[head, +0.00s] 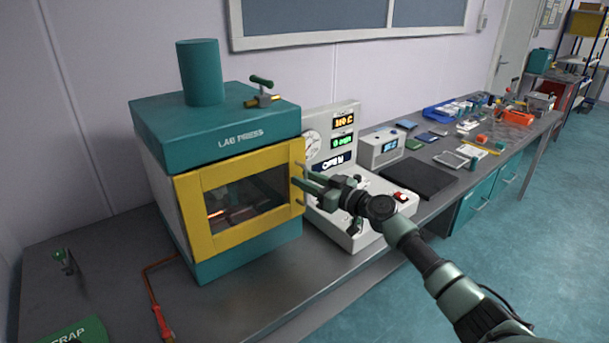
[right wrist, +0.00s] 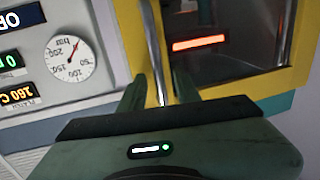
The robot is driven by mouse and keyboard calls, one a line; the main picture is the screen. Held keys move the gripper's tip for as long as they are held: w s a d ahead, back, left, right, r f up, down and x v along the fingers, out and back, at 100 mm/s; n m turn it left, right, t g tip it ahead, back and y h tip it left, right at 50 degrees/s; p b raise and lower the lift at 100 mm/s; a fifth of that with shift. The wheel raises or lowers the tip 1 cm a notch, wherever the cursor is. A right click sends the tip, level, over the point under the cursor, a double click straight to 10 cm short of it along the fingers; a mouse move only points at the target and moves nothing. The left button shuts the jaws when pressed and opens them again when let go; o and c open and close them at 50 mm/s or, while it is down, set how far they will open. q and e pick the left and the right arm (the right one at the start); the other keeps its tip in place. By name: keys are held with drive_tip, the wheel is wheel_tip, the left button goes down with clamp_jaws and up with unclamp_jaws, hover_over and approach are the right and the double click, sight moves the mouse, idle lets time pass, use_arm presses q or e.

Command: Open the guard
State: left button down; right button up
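The lab press (head: 215,120) is a teal and white box on the bench. Its guard (head: 235,237) is a yellow-framed door with a dark window, and it looks closed against the front. The guard's yellow frame (right wrist: 290,82) also shows in the right wrist view. A vertical metal bar handle (right wrist: 151,38) is on the guard's edge. My right gripper (head: 298,184) is at that handle. In the right wrist view its fingers (right wrist: 158,90) are apart, with the bar between them and a gap visible. My left gripper is not seen.
A white control unit (head: 340,225) with a gauge and displays stands close right of the press. The bench (head: 270,285) before the press is mostly clear.

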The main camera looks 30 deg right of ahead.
drive_tip(key=shift+w, duration=0.15)
drive_tip(key=shift+c, duration=0.3)
clamp_jaws()
idle(1.1)
